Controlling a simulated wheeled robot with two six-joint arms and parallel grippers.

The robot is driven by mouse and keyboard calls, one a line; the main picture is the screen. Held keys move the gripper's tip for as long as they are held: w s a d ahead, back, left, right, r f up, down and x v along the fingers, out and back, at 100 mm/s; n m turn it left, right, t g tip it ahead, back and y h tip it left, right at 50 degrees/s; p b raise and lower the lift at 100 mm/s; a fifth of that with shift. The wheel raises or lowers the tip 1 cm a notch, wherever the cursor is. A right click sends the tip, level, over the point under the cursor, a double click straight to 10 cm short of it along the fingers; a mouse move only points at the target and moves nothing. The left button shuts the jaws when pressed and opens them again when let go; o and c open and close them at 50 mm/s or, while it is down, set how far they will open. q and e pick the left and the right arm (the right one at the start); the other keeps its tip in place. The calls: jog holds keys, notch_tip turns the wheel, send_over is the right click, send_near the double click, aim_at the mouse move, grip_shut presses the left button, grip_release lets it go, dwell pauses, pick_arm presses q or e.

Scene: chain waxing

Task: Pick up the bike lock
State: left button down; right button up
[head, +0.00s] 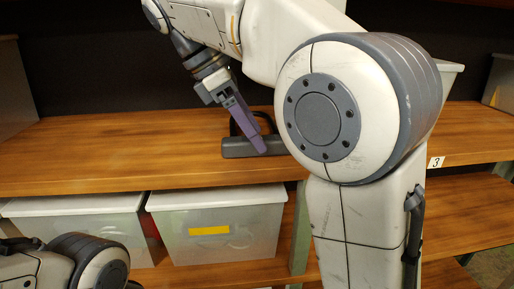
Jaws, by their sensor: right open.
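The bike lock (238,147) is dark grey to black, with a thick straight bar and a dark loop rising behind it. It lies on the upper wooden shelf in the head view. My right gripper (260,146) reaches down from above with its purple fingers in front of the lock. It is open, and its fingertips overlap the bar in the picture; I cannot tell whether they touch it. The right end of the lock is hidden behind my right arm. My left gripper is not in view; only part of my left arm shows at the bottom left.
The wooden upper shelf (100,150) is clear to the left of the lock. Two lidded translucent bins, one at the left (80,228) and one with a yellow label (218,225), stand on the shelf below. A grey bin (14,90) stands at the far left. A number 3 tag (436,162) marks the shelf edge.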

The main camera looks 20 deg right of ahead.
jog(key=shift+b+x, duration=0.35)
jog(key=shift+x, duration=0.8)
jog(key=shift+a, duration=0.15)
grip_shut()
jog(key=shift+w+r, duration=0.1)
